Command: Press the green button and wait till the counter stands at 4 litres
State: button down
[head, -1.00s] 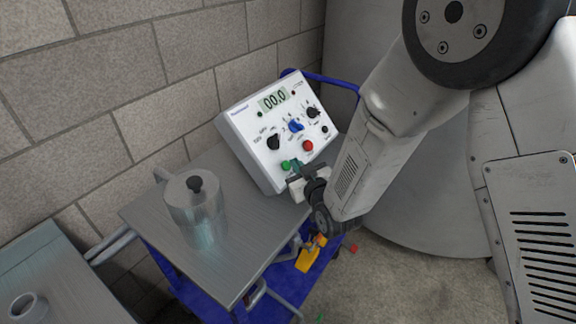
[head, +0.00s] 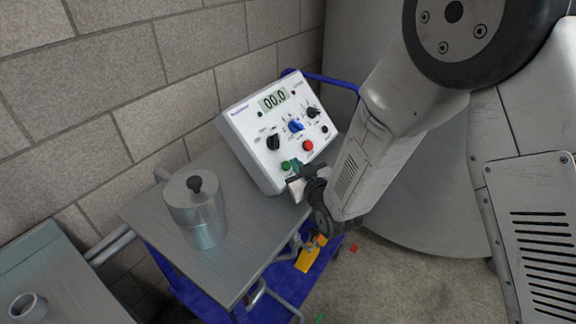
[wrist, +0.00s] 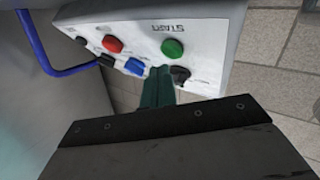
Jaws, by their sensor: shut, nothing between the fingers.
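The white control box (head: 262,150) stands tilted on the metal-topped cart in the head view. Its counter (head: 274,100) reads 00.0. The green button (head: 286,165) is at the box's lower front edge, and it also shows in the wrist view (wrist: 173,48) beside lettering that seems to read START. A red button (head: 308,146) sits to its right. My gripper (head: 296,168) is shut and empty, with its tips close to the green button. In the wrist view the green-tinted fingers (wrist: 157,88) point at the panel just below the green button; I cannot tell whether they touch it.
A metal lidded pot (head: 196,212) stands on the cart top (head: 262,222), left of the box. A blue rail (head: 330,81) rises behind the box. A yellow object (head: 308,259) is lower on the cart. A second metal table (head: 62,278) is at lower left.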

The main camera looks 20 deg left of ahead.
jog(key=shift+a, duration=0.1)
dwell(0.5)
jog(key=shift+w+a+f, duration=0.1)
jog(key=shift+a+f, duration=0.1)
jog(key=shift+f, duration=0.05)
jog(key=shift+w+a+f, duration=0.1)
jog(key=shift+a+f, duration=0.25)
jog(key=shift+a, duration=0.05)
dwell(0.8)
jog(key=shift+d+r, duration=0.1)
jog(key=shift+d, duration=0.05)
jog(key=shift+s+d+r, duration=0.2)
jog(key=shift+d+r, duration=0.3)
jog(key=shift+d, duration=0.05)
jog(key=d+r, duration=0.1)
jog(key=s+d+r, duration=0.1)
jog(key=d+r, duration=0.1)
jog(key=shift+s+d+r, duration=0.15)
jog(key=shift+d+r, duration=0.05)
jog(key=shift+d, duration=0.05)
dwell(0.5)
jog(key=shift+f, duration=0.1)
dwell(0.5)
